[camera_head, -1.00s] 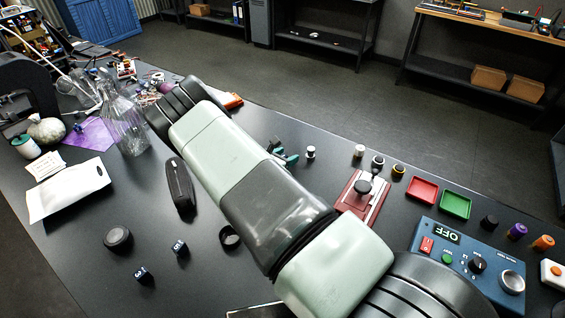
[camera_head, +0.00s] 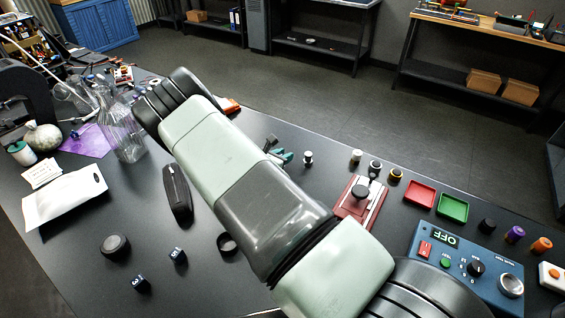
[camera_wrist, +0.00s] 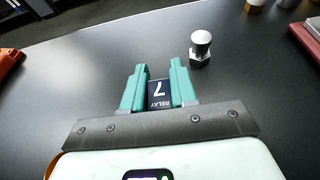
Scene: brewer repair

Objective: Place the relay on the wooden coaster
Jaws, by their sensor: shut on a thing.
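My gripper (camera_wrist: 160,66) is shut on a dark relay (camera_wrist: 159,96) marked "RELAY 7", held between its two teal fingers. In the head view my gripper (camera_head: 282,155) shows only as small teal tips past my arm, over the black table; the relay is not distinguishable there. I cannot make out the wooden coaster in either view; my arm covers much of the table's middle.
A metal knob-like part (camera_wrist: 200,47) stands just right of my gripper. A red-based device (camera_head: 357,200), a red tray (camera_head: 420,194), a green tray (camera_head: 453,207) and a blue control box (camera_head: 455,265) are to the right. A glass flask (camera_head: 125,135) stands at left.

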